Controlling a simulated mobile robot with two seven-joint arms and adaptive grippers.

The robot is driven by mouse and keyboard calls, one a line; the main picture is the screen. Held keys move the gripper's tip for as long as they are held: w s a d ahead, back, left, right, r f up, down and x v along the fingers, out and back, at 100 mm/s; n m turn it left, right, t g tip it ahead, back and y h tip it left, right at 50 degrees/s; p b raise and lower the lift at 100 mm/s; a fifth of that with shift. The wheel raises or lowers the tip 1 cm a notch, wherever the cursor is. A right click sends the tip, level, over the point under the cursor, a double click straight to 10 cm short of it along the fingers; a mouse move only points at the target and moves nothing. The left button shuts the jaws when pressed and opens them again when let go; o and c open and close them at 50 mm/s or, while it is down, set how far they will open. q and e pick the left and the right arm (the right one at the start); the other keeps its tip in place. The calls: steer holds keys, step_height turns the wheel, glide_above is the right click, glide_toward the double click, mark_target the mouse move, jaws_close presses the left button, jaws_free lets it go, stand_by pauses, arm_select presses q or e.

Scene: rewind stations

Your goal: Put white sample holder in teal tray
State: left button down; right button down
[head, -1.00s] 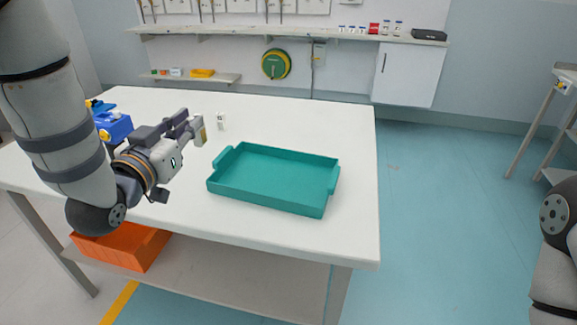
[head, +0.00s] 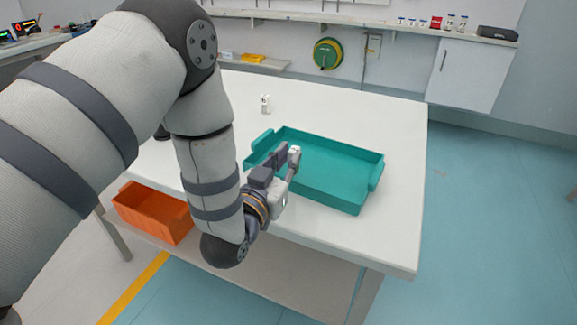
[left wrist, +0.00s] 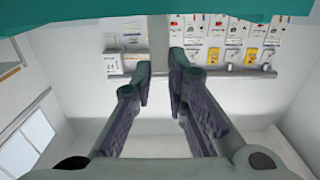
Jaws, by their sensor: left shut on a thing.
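The teal tray (head: 330,195) lies on the white table, open and with no contents that I can see; its edge also fills the top of the left wrist view (left wrist: 80,14). My left gripper (head: 290,160) is over the tray's left part. It is shut on a small pale thing (head: 295,149) at its fingertips, which looks like the white sample holder; the fingers hide most of it. In the left wrist view the two fingers (left wrist: 160,82) stand either side of a narrow grey-green shape. My right gripper is not in view.
Another small white item (head: 265,104) stands on the table behind the tray. An orange bin (head: 153,212) is on the shelf below. Bare table (head: 400,160) lies right of the tray. A wall shelf with small bottles is at the back.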

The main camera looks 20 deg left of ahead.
arm_select(q)
step_height(320, 180, down, 2)
steer(key=shift+f, duration=0.2)
steer(key=shift+r, duration=0.25)
steer(key=shift+f, duration=0.2)
steer(key=c, duration=1.6)
jaws_free()
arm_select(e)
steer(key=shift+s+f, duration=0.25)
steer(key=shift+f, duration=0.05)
arm_select(q)
steer(key=shift+r, duration=0.25)
